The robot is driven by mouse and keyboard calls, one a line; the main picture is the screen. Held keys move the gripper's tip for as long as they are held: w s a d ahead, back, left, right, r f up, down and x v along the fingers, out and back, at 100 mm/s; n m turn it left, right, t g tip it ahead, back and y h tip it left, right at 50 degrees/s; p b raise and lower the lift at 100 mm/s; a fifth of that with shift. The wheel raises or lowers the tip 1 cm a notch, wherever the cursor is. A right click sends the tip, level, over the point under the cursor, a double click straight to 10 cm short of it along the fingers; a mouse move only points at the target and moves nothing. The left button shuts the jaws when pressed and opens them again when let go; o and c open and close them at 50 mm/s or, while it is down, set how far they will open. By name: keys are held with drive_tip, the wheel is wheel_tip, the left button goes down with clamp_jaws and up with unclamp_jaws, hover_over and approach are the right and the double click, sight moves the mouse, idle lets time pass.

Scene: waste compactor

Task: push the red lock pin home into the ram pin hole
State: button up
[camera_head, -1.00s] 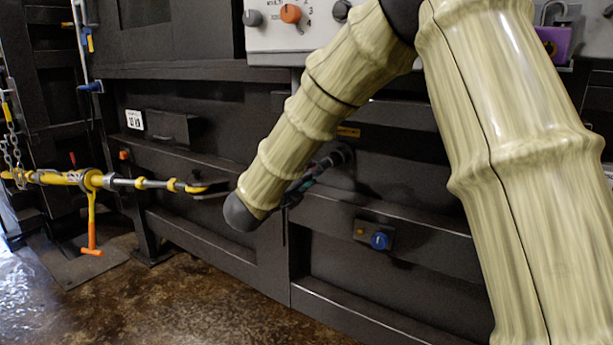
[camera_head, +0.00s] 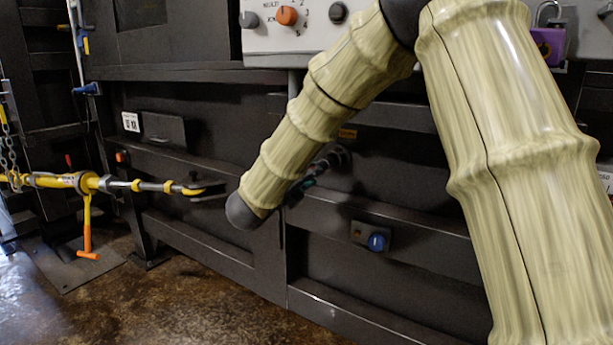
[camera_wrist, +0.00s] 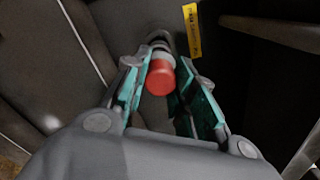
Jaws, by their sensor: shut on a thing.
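The red lock pin (camera_wrist: 160,78) shows its red cap end in the wrist view, with a pale collar and dark part behind it against the machine. My gripper (camera_wrist: 165,64) has its teal fingers on either side of the pin, shut on it. In the head view my gripper (camera_head: 305,186) is partly hidden behind my forearm, close to a round dark fitting (camera_head: 338,157) on the black panel. The ram pin hole cannot be made out, and how deep the pin sits cannot be told.
A yellow label (camera_wrist: 192,30) is beside the pin. A yellow turnbuckle (camera_head: 75,181) with an orange-ended handle reaches toward the panel at left. A blue knob (camera_head: 377,242) is on the panel below right of my gripper. A control box (camera_head: 310,30) is above. The floor (camera_head: 150,300) in front is open.

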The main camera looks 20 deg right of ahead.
drive_tip(key=shift+x, duration=1.9)
idle(0.9)
drive_tip(key=o, duration=1.1)
drive_tip(key=shift+c, duration=0.4)
drive_tip(key=shift+a, duration=0.1)
drive_tip(key=b+v, duration=0.1)
drive_tip(key=v, duration=0.5)
drive_tip(key=shift+s+a+b, duration=0.3)
drive_tip(key=shift+b, duration=0.1)
